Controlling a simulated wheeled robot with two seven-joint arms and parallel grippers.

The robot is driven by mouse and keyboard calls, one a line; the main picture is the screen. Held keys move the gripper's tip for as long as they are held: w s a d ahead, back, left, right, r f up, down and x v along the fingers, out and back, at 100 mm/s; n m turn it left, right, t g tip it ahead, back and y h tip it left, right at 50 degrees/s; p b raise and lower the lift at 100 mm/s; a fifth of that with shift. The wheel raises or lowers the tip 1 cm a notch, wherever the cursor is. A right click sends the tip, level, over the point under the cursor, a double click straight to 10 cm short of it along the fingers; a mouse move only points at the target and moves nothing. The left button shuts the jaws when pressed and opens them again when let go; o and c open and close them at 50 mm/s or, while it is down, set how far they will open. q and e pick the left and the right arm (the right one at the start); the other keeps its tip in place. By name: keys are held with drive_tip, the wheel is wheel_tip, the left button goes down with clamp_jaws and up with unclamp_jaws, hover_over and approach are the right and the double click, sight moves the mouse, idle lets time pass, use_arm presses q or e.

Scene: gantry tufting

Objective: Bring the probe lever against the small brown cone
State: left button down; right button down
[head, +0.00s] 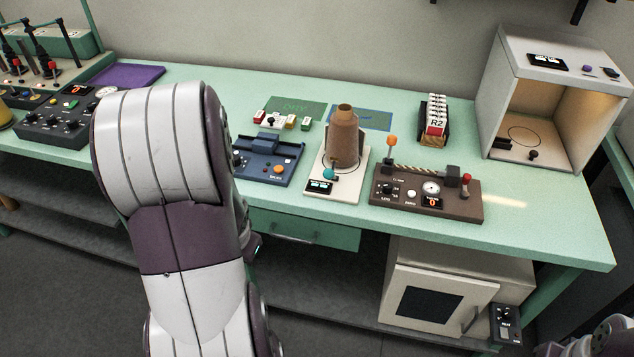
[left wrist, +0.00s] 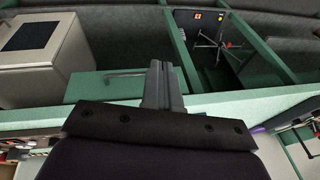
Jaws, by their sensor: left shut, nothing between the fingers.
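A brown cone (head: 343,138) with a small darker top stands upright on a white base unit (head: 347,192) in the middle of the bench. A teal ball knob (head: 329,174) sits low in front of the cone; whether it touches the cone I cannot tell. An orange ball on a thin stem (head: 391,142) rises from the brown box to the right. Which of these is the probe lever is not clear. My left gripper (left wrist: 164,80) is shut and empty in the left wrist view, near the bench's front edge and a drawer. In the head view my left arm hides it.
A blue unit (head: 268,160) stands left of the cone, and a brown box with dials (head: 425,200) stands right. A rack of labelled cards (head: 434,120) and an open white booth (head: 552,100) are further right. The green bench (head: 540,225) is clear at its right front.

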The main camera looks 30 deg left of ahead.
use_arm(q)
drive_tip(key=a+f+m+t+y, duration=0.1)
drive_tip(key=a+m+t, duration=0.15)
drive_tip(key=a, duration=0.35)
drive_tip(key=m+t+h, duration=0.6)
drive_tip(key=m+t, duration=0.4)
drive_tip(key=m, duration=1)
approach(325, 177)
drive_tip(key=p+x, duration=0.1)
drive_tip(key=x, duration=0.5)
drive_tip(key=shift+w+f, duration=0.25)
drive_tip(key=shift+r, duration=0.1)
